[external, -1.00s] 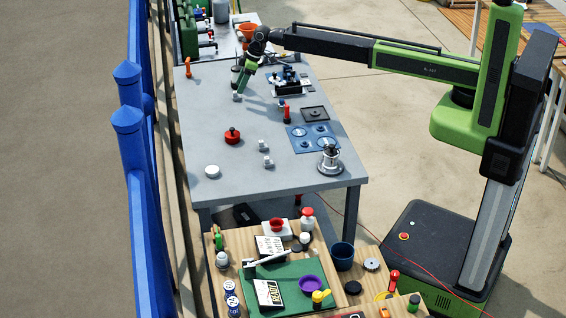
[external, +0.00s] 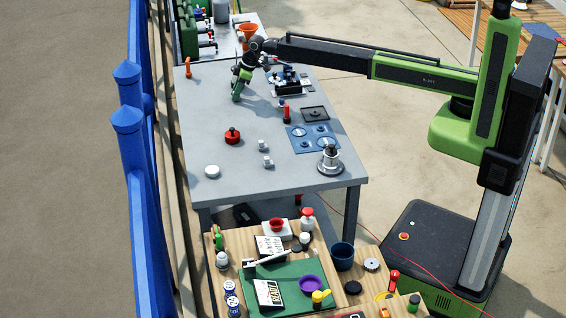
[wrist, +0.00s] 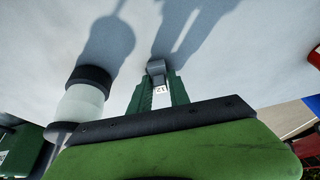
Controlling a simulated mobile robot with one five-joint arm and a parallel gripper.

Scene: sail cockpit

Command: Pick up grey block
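The grey block (wrist: 156,68) shows in the wrist view between the tips of my gripper (wrist: 161,80), with a pale marked face below its top. The green fingers stand close on both sides of it. I cannot tell whether they press on it or still have a small gap. In the external view my gripper (external: 237,90) points down at the far left part of the grey table (external: 205,115), and I cannot make out the block there.
A red knobbed piece (external: 232,135), two small pale pieces (external: 263,145) and a white disc (external: 212,171) lie nearer on the table. A black device (external: 288,83) and a red-handled item (external: 286,112) stand to the right. The table between is clear.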

